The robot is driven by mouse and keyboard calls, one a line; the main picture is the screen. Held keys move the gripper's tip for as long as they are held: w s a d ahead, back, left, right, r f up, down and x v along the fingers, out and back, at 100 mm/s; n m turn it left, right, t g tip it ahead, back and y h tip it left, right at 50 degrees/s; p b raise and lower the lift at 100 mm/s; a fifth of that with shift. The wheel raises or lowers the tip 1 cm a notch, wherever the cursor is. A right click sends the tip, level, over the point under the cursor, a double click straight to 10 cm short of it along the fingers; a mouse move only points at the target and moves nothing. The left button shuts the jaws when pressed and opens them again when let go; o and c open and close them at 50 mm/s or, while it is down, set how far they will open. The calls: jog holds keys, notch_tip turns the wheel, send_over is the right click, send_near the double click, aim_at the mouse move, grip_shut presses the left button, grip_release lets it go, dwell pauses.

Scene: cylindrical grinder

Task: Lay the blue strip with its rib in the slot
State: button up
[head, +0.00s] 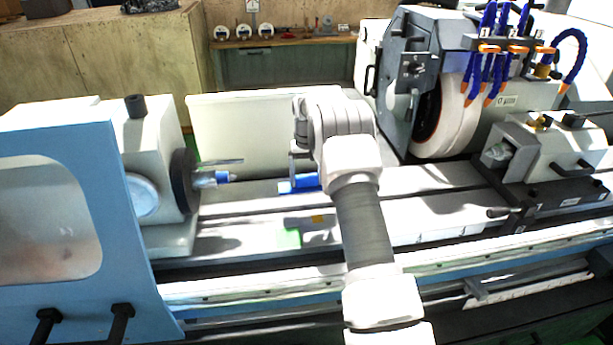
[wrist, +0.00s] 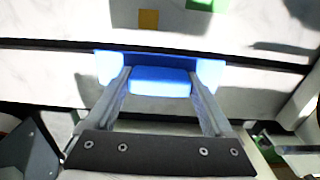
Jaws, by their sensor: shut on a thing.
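The blue strip (head: 299,184) is low over the white machine bed, just left of my wrist in the head view. In the wrist view the strip (wrist: 160,82) spans between the fingers of my gripper (wrist: 160,78), which is shut on it. Its ends glow pale blue outside the fingertips. A long dark slot (wrist: 40,43) crosses the bed in the wrist view. The strip's far edge lines up along this slot and covers part of it. The rib is hidden, and I cannot tell whether the strip touches the bed.
A green block (head: 290,238) and a small yellow patch (head: 317,218) lie on the bed's near side. A dark chuck (head: 184,181) with a blue-tipped part stands left. The grinding wheel (head: 445,115) and a white tailstock (head: 555,150) stand right.

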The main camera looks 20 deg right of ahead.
aim_at(307, 186)
jog(key=shift+f, duration=0.1)
dwell(0.3)
jog(key=shift+f+b, duration=1.8)
jog(key=shift+f, duration=1)
jog(key=shift+f+b, duration=1)
jog(key=shift+f, duration=0.25)
jog(key=o, duration=1.2)
jog(key=shift+c, duration=0.2)
notch_tip(307, 186, up, 18)
jog(key=shift+f, duration=0.25)
